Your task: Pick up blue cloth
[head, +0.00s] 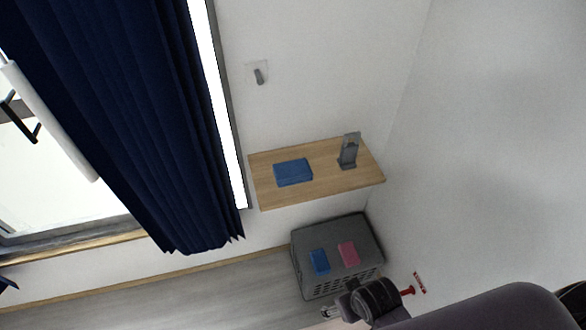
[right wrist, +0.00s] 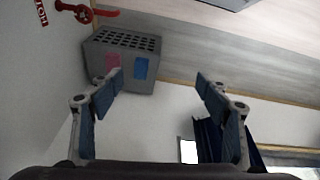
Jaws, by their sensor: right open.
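A flat blue folded piece (head: 293,172), which looks like cloth, lies on the wooden wall shelf (head: 325,186). I cannot tell for certain which blue piece is cloth. The smaller blue piece (right wrist: 140,68) and the pink piece (right wrist: 112,62) also show in the right wrist view. My right gripper (right wrist: 160,85) is open and empty, apart from both blue pieces. In the head view it (head: 330,312) is near the crate's lower edge. My left gripper is not visible.
A grey stand-like object (head: 348,151) is on the shelf's right part. A dark blue curtain (head: 130,110) hangs by the window at left. A red handle (head: 407,291) is on the right wall near my right arm. The floor (head: 150,302) left of the crate is clear.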

